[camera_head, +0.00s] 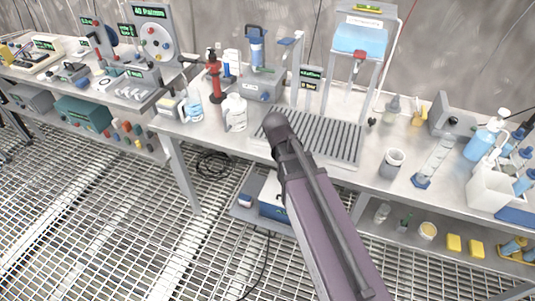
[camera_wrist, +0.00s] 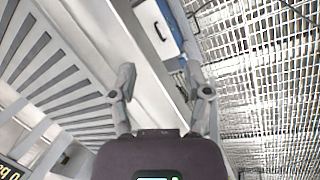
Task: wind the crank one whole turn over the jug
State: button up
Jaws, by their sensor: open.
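A blue-topped device (camera_head: 256,50) with a grey base stands at the back of the bench in the head view. A short grey arm with a blue end (camera_head: 290,41) sticks out beside it; I cannot tell for sure that this is the crank. A white jug-like container (camera_head: 235,113) stands in front of the device, apart from it. My gripper (camera_wrist: 160,62) is open and empty in the wrist view, above the bench's front edge. Its fingers cannot be made out in the head view, where my arm covers part of the bench front. Neither crank nor jug shows clearly in the wrist view.
A slatted drain tray (camera_head: 335,142) lies mid-bench and fills the left of the wrist view (camera_wrist: 60,80). A red pump-like item (camera_head: 214,75) and a bottle (camera_head: 193,107) stand left. A framed blue tank (camera_head: 361,40) rises behind the tray. A cup (camera_head: 391,163) stands right.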

jog(key=s+d+m+y, duration=0.3)
jog(key=s+d+m, duration=0.2)
jog(key=d+m, duration=0.3)
jog(key=shift+s+f+g, duration=0.3)
jog(key=shift+f+g, duration=0.05)
jog(key=shift+g, duration=0.05)
jog(key=shift+s+a, duration=0.1)
jog(key=shift+s, duration=0.05)
